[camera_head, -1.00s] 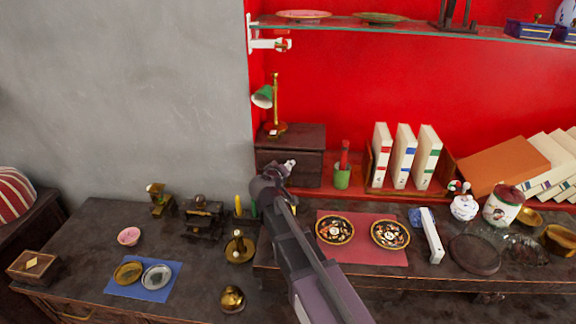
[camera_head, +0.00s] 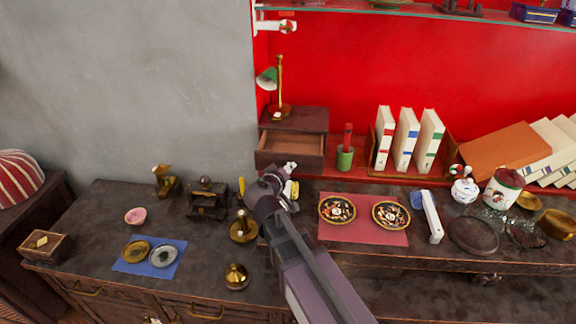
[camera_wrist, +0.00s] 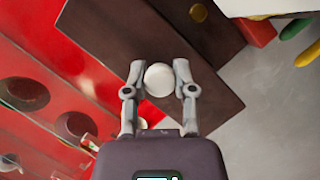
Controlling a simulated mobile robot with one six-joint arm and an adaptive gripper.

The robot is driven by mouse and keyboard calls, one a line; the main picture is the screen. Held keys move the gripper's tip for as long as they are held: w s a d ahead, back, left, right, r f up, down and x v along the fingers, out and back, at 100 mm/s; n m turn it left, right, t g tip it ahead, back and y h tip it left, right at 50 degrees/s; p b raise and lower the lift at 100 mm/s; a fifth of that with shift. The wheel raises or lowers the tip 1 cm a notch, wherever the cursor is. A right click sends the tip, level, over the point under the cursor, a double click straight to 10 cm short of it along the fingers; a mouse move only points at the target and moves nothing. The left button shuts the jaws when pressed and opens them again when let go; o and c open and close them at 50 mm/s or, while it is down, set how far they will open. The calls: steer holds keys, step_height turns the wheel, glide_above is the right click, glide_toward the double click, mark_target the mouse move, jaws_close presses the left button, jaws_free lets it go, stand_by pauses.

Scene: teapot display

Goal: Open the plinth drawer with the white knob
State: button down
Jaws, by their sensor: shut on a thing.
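The plinth (camera_head: 305,119) is a dark wooden box against the red wall with a green lamp on top. Its drawer (camera_head: 300,142) is pulled out, and the empty brown inside shows in the head view. My gripper (camera_head: 287,168) is in front of the drawer front, and its fingers hide the knob there. In the wrist view the round white knob (camera_wrist: 159,80) sits between the two fingertips of my gripper (camera_wrist: 159,76), which are shut on it. The dark wood beyond it fills the upper middle of that view.
A green cup (camera_head: 345,158) and a rack of white books (camera_head: 407,140) stand right of the plinth. Two patterned plates (camera_head: 337,209) lie on a red mat (camera_head: 365,232) close to my arm. A brass candlestick (camera_head: 242,228) stands left of my arm.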

steer(key=shift+c, duration=2.1)
jaws_free()
steer(key=shift+w, duration=0.2)
